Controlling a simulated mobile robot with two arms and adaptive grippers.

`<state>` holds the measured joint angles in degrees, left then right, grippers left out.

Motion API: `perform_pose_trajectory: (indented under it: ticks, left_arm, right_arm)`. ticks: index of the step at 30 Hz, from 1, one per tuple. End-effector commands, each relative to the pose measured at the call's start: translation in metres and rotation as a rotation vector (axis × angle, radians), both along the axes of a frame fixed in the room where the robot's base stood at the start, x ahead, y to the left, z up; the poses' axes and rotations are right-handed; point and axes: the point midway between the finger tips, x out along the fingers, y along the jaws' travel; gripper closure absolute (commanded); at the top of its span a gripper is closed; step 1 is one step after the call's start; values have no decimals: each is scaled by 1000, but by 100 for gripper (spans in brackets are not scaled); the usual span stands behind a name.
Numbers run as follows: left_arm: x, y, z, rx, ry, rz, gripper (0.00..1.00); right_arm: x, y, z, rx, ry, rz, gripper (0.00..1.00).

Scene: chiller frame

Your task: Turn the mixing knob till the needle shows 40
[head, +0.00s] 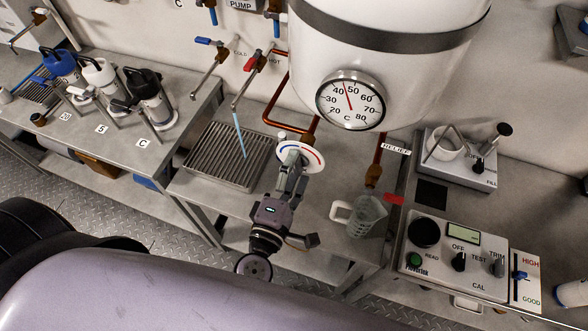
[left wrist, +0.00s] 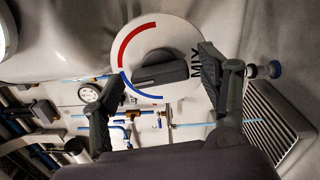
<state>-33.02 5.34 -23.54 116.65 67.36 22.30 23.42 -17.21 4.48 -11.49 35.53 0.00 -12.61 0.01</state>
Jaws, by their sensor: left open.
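The mixing knob is a dark bar on a white disc (head: 314,153) with a red and a blue arc. In the left wrist view the knob bar (left wrist: 160,76) lies nearly level, tilted slightly, beside the word MIX. My left gripper (head: 291,164) is at the disc in the head view and hides much of it. In the left wrist view its open fingers (left wrist: 160,66) stand to either side of the bar; contact cannot be told. The round gauge (head: 351,101) on the white tank has its red needle between 40 and 50. My right gripper is not in view.
A thin blue stream falls from the tap onto a slatted drain grate (head: 225,155) left of the knob. Copper pipes (head: 280,110) run behind it. A clear jug (head: 366,215) stands to the right under the relief pipe. A control box (head: 455,252) is further right.

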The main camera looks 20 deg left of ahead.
Motion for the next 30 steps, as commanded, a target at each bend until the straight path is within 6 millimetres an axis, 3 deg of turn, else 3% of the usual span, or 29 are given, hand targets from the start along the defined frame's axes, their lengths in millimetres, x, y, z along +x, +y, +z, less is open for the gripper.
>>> perform_pose_trajectory:
  ticks: [7, 21, 30]
  left_arm:
    - [-17, 0, -2, 3, 5, -3, 32]
    - [-107, 3, -1, 2, 4, -3, 32]
    - [-120, 4, 0, 0, -1, 0, 32]
  right_arm:
    - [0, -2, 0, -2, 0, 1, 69]
    - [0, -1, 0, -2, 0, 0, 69]
    - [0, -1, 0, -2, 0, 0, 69]
